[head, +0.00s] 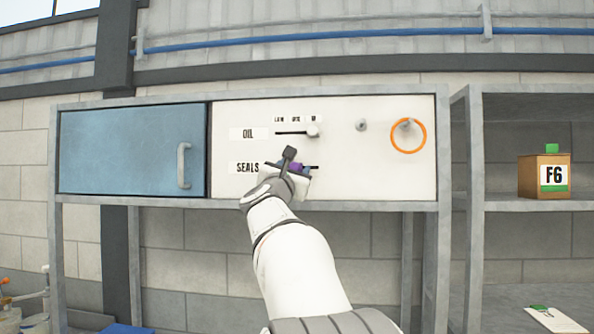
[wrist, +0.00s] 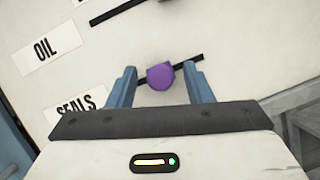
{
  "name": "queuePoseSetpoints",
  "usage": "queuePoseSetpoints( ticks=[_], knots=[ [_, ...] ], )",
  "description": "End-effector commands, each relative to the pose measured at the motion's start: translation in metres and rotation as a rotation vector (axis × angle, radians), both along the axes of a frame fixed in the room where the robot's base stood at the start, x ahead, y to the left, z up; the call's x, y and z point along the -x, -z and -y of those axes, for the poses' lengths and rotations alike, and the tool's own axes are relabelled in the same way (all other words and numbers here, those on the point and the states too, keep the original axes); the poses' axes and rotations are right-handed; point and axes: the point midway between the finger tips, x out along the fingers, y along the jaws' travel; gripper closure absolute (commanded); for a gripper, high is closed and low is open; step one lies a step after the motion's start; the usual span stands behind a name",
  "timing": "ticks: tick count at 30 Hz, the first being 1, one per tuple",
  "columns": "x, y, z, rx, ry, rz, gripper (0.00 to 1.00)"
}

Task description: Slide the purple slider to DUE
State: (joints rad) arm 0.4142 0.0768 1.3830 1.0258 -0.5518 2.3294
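The purple slider (wrist: 160,76) is a rounded knob on a dark slanted slot (wrist: 192,64) in the white panel. The slot runs on past the knob to the right in the wrist view. My gripper (wrist: 159,70) has its two blue fingers apart, one on each side of the knob, with a gap visible on both sides. In the head view my gripper (head: 294,171) is at the SEALS row and covers most of that slot; a bit of purple shows there. The SEALS label (head: 247,168) is left of it. No DUE label can be read; my gripper hides the area above the slot.
Above is the OIL row (head: 248,134) with a pale slider knob (head: 312,131) at its slot's right end and small labels over it. A peg (head: 361,125) and an orange ring (head: 408,135) are to the right. A blue door (head: 125,150) is left; a box marked F6 (head: 544,176) stands on the right shelf.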

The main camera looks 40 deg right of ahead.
Motion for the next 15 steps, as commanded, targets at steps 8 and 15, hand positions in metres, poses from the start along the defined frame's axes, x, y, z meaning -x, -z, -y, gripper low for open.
queuePoseSetpoints(
  ticks=[8,15],
  knots=[
    [0.002,0.003,-0.004,0.000,-0.002,0.001,0.54],
    [0.023,0.020,-0.033,0.001,-0.004,0.001,0.54]
  ],
)
